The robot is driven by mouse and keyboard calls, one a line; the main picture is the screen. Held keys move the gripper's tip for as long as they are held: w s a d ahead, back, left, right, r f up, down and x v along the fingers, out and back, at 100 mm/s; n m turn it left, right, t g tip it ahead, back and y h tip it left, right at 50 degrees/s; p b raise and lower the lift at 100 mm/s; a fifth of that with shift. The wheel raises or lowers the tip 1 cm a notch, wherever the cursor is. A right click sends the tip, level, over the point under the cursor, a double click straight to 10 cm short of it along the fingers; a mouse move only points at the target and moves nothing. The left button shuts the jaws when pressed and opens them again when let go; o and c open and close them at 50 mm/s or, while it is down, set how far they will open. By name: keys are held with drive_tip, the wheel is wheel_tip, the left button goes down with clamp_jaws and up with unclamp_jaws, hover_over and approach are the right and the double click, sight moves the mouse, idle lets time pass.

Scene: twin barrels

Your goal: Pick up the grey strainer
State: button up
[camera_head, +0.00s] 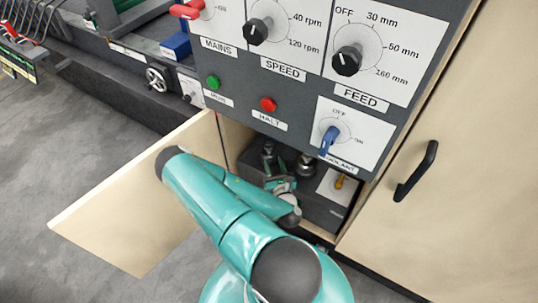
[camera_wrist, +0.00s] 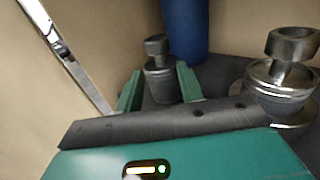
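In the wrist view, a small grey cylinder with a narrower knobbed top (camera_wrist: 161,78), which seems to be the grey strainer, stands upright beyond my gripper (camera_wrist: 160,88). My gripper's two green fingers are apart and empty, with the cylinder showing in the gap between them. A larger, shinier metal piece of similar shape (camera_wrist: 279,80) stands to the right, outside the fingers. I cannot tell for sure which of the two is the strainer. In the head view, my gripper (camera_head: 281,186) is inside the open cabinet, close to both pieces; the shinier one (camera_head: 305,165) shows at right.
A blue cylinder (camera_wrist: 185,28) stands behind the pieces. A metal rail (camera_wrist: 70,62) runs along the left wall. The open cabinet door (camera_head: 130,205) is left of my arm. The control panel (camera_head: 310,65) overhangs the opening. A closed door with a dark handle (camera_head: 416,172) is at right.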

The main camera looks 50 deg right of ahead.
sight(270, 151)
drive_tip(key=x, duration=0.7)
drive_tip(key=shift+w+d, duration=0.2)
drive_tip(key=shift+w, duration=0.05)
drive_tip(key=c, duration=0.7)
drive_tip(key=shift+r, duration=0.1)
